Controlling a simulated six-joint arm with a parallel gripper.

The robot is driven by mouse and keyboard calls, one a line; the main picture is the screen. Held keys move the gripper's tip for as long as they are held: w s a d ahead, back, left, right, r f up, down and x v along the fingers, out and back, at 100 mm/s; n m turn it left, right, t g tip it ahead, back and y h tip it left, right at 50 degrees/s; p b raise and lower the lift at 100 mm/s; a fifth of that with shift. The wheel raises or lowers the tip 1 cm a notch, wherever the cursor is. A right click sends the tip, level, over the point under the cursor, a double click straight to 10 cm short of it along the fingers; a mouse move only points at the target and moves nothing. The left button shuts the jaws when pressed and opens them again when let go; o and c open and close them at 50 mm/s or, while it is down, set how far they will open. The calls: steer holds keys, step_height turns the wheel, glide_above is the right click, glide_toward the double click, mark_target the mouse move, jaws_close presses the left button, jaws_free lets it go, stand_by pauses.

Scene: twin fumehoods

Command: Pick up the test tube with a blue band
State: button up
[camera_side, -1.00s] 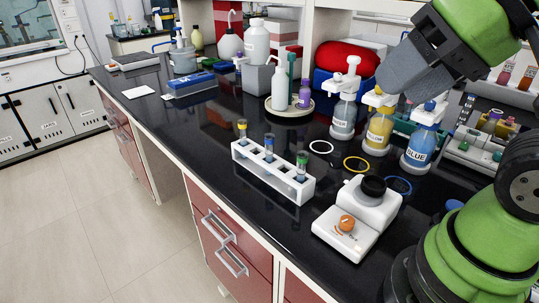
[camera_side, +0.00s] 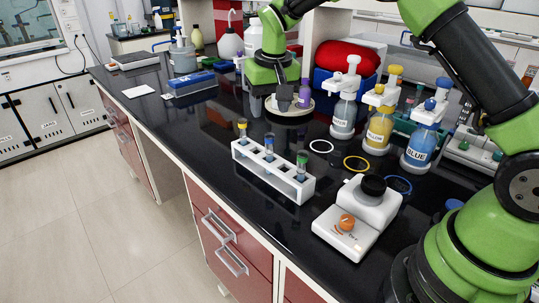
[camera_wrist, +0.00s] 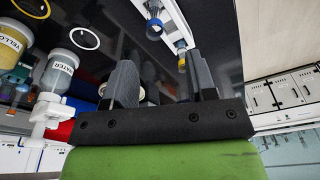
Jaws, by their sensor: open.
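The test tube with a blue band (camera_side: 269,147) stands upright in the middle of the white rack (camera_side: 243,159), between a yellow-banded tube (camera_side: 242,130) and a green-banded tube (camera_side: 302,165). In the wrist view the blue-banded tube (camera_wrist: 154,24) is near the top, left of the rack edge, and the yellow-banded tube (camera_wrist: 181,60) is nearer my fingers. My gripper (camera_side: 270,106) points down behind the rack, apart from and higher than the tubes. Its fingers (camera_wrist: 163,78) are open, with no tube between them.
Water (camera_side: 343,118), yellow (camera_side: 380,129) and blue (camera_side: 419,148) bottles stand to the right. Coloured rings (camera_side: 356,163) lie in front of them. A white device with a dark top (camera_side: 350,222) stands right of the rack.

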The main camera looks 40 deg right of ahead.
mark_target(270, 135)
steer(key=f, duration=0.3)
steer(key=w+f, duration=0.1)
steer(key=f, duration=0.1)
steer(key=shift+d+f, duration=0.25)
steer(key=shift+w+d+f, duration=0.1)
steer(key=shift+d+f, duration=0.05)
steer(key=shift+f, duration=0.75)
steer(key=shift+w+d+f, duration=0.15)
steer(key=shift+f, duration=0.75)
steer(key=shift+w+d+f, duration=0.1)
steer(key=shift+d+f, duration=0.05)
steer(key=shift+f, duration=0.75)
jaws_close()
